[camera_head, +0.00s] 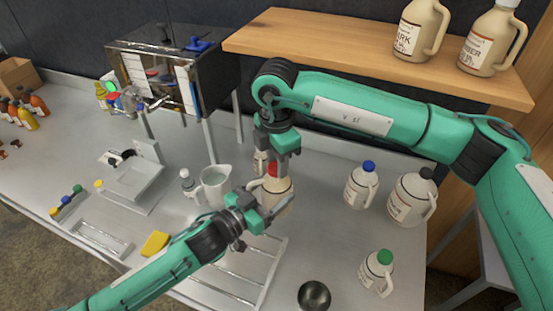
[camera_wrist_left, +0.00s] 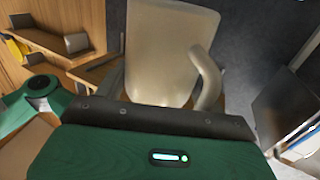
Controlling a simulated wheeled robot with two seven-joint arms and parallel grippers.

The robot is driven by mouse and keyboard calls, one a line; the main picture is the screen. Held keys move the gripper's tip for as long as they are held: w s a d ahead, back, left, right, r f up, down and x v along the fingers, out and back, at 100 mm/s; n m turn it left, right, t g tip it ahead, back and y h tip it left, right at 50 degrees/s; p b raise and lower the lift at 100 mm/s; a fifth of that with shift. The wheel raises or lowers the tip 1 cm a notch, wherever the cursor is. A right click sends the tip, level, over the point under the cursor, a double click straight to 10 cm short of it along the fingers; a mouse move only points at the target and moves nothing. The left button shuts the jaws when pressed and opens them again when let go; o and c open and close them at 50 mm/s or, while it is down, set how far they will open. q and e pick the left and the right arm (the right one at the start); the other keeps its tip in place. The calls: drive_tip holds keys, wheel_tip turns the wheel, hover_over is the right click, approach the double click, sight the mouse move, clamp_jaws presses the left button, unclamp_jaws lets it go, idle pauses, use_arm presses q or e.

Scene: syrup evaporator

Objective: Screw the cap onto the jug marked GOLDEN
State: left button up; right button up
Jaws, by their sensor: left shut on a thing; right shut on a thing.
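A cream jug (camera_head: 277,186) stands at the middle of the steel table; its marking is not readable. My left gripper (camera_head: 266,208) is shut on the jug's body from the front left. The jug's pale body and handle also fill the left wrist view (camera_wrist_left: 165,50). A red cap (camera_head: 272,170) shows at the top of the jug. My right gripper (camera_head: 278,152) points down from above and is shut on the red cap. The fingers partly hide the cap and neck, so I cannot tell how the cap sits on the neck.
Jugs with a blue cap (camera_head: 369,166), a dark cap (camera_head: 426,172) and a green cap (camera_head: 385,257) stand to the right. A clear pitcher (camera_head: 215,186) is close on the left. A dark bowl (camera_head: 314,295) is in front. Two jugs stand on the wooden shelf (camera_head: 330,45).

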drive_tip(key=m, duration=0.7)
drive_tip(key=shift+d, duration=0.1)
drive_tip(key=o, duration=0.9)
drive_tip(key=shift+s+r, duration=0.1)
drive_tip(key=shift+r, duration=2.2)
